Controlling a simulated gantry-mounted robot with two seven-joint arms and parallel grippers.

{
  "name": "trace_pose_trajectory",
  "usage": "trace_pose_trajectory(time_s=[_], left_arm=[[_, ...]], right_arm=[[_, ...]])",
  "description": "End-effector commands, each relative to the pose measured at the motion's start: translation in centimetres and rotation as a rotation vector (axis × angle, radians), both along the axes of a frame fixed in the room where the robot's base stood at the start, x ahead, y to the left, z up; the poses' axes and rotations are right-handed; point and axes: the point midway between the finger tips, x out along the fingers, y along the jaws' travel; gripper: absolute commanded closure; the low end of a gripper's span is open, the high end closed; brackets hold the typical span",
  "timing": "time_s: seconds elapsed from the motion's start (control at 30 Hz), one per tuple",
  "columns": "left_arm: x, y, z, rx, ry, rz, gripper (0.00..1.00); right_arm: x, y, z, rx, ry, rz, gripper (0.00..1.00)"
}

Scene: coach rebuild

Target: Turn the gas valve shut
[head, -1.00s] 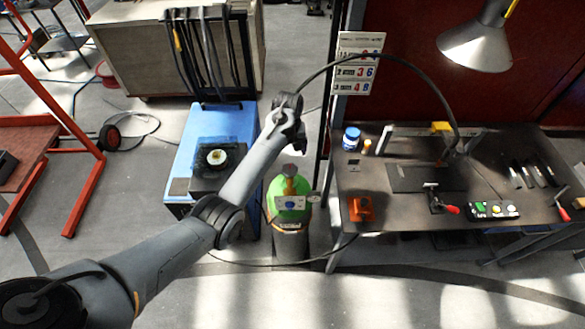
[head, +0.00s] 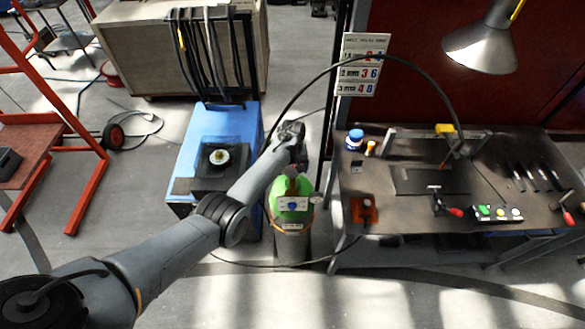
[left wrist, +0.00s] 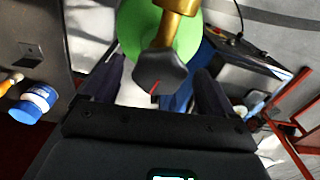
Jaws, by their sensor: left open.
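A green gas cylinder (head: 291,206) stands upright on the floor between the blue machine and the workbench. In the left wrist view the cylinder's green top (left wrist: 130,28) shows with a brass valve stem (left wrist: 178,22) and a dark, faceted valve knob (left wrist: 160,72) with a red mark. My left gripper (head: 299,160) is just above the cylinder in the head view, hiding most of the knob. In the left wrist view my left gripper (left wrist: 162,80) is open, with one finger on each side of the knob and gaps between. My right gripper is not in view.
The blue machine (head: 236,124) stands left of the cylinder. A dark hose (head: 400,62) arches over the gripper. Floor in front is clear.

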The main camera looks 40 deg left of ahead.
Motion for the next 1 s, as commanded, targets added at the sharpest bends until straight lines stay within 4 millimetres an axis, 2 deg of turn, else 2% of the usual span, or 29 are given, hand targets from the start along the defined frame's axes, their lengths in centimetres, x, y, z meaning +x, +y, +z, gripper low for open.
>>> trace_pose_trajectory(time_s=[0.17,0.5,0.53,0.77,1.0], left_arm=[[0.00,0.03,0.02,0.000,0.000,0.000,0.14],[-0.01,0.03,0.03,0.000,0.000,0.000,0.66],[-0.01,0.03,0.03,0.000,0.000,0.000,0.69],[-0.03,0.04,0.06,0.000,0.000,-0.020,0.69],[-0.05,0.12,0.14,0.000,0.000,-0.122,0.69]], right_arm=[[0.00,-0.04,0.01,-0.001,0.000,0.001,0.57],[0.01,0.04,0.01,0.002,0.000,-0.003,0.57],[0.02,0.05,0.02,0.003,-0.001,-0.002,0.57],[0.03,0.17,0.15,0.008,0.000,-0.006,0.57],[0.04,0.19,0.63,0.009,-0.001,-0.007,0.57]])
